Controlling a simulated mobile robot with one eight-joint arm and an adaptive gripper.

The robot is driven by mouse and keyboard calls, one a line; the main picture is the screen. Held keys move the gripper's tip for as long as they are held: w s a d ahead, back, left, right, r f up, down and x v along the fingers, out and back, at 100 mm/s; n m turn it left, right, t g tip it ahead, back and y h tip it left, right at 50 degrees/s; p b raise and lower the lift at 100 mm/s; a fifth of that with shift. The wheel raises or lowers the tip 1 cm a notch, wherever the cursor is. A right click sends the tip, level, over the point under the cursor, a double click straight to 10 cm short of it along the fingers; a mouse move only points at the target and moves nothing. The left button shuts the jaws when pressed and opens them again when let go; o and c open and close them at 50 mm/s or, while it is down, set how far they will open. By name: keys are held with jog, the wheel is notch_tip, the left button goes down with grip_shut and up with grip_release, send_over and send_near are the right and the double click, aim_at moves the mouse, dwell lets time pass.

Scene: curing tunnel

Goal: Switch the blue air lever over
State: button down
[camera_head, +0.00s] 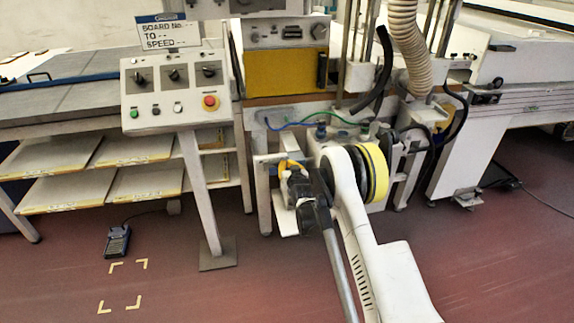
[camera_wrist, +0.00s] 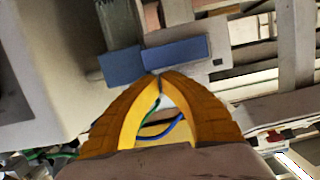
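The blue air lever (camera_wrist: 175,52) shows in the wrist view as a flat blue bar with a wider block at its left end, in front of a pale grey fitting. My gripper (camera_wrist: 159,76) has curved orange fingers whose tips meet just at the lower edge of the blue bar. Nothing shows between the fingertips, and I cannot tell whether they touch the bar. In the head view my gripper (camera_head: 289,167) is beside the machine's lower front, partly hidden by my arm. I cannot make out the lever there.
A control panel (camera_head: 175,90) on a slanted post (camera_head: 200,190) stands left of my arm. Blue and green hoses (camera_head: 290,125) run above my gripper. A ribbed duct (camera_head: 410,45) hangs to the right.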

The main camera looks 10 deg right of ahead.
jog(key=shift+d+f+m+y, duration=0.3)
jog(key=shift+f+m, duration=0.15)
jog(key=shift+m, duration=0.25)
notch_tip(320, 180, down, 8)
jog(key=a+m, duration=0.1)
jog(key=a, duration=0.1)
jog(key=shift+a+m+y, duration=0.15)
jog(key=shift+m+y, duration=0.25)
dwell(0.9)
jog(key=shift+f, duration=0.1)
dwell(0.7)
